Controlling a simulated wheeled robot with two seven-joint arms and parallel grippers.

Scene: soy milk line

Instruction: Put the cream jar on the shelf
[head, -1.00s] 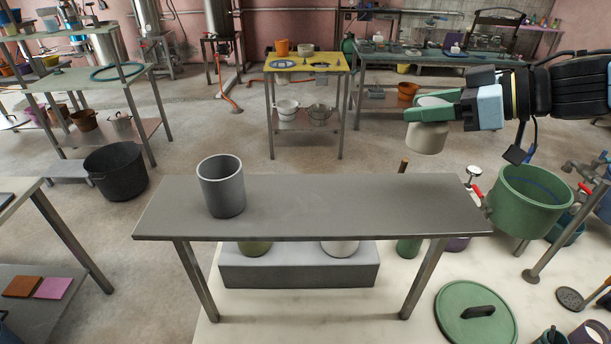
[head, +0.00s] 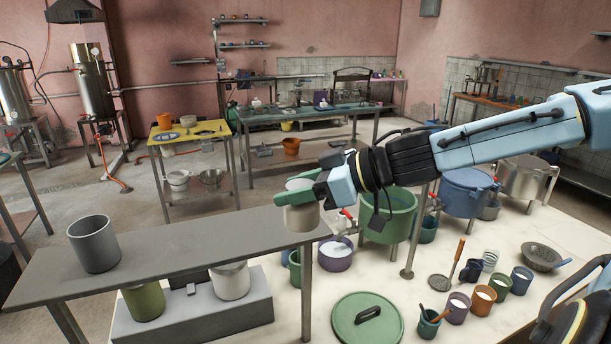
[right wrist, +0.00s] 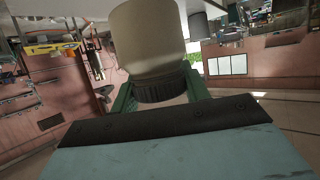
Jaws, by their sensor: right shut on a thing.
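The cream jar (head: 302,218) is held in my right gripper (head: 300,188). It looks upright, and the green fingers close around its upper part. It appears in front of or over the right end of the grey shelf (head: 180,235); I cannot tell whether it touches the top. In the right wrist view the jar (right wrist: 150,40) fills the upper middle, between the green fingers. A grey jar (head: 94,245) stands on the shelf's left part. My left gripper is not in view.
Between the two jars the shelf top is clear. Below it, an olive jar (head: 145,300) and a white jar (head: 230,282) stand on a grey block (head: 190,325). A green pot (head: 388,222) stands right of the shelf, and a green lid (head: 367,322) lies in front.

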